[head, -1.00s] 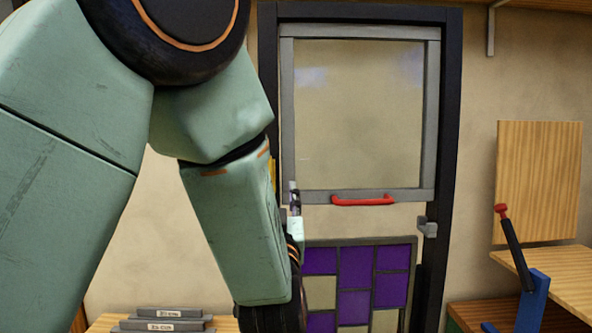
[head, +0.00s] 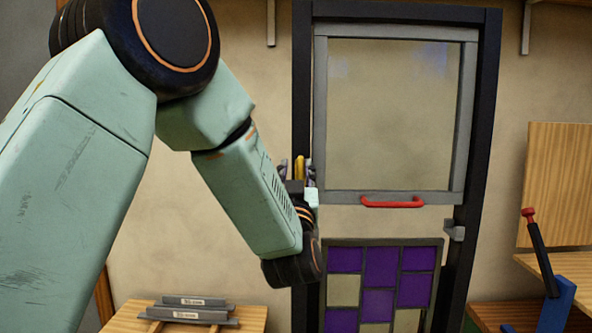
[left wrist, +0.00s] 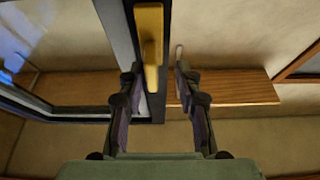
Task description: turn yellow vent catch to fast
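The yellow vent catch (head: 299,166) is on the dark left post of the window frame, beside the grey sash. It stands roughly upright in the head view. In the left wrist view the yellow catch (left wrist: 150,45) is a long bar against the dark post. My left gripper (head: 297,172) is open, with one finger on each side of the catch. The left wrist view shows the open fingers (left wrist: 158,75), with the catch nearer the left one and a gap on the right. Contact cannot be told. My right gripper is not in view.
The grey sash (head: 319,120) has a red handle (head: 392,202) on its bottom rail. A purple and cream leaded panel (head: 380,285) is below. A grey latch (head: 455,231) is on the right post. Grey bars (head: 190,312) lie on a wooden surface at lower left. A red-tipped lever (head: 540,255) stands right.

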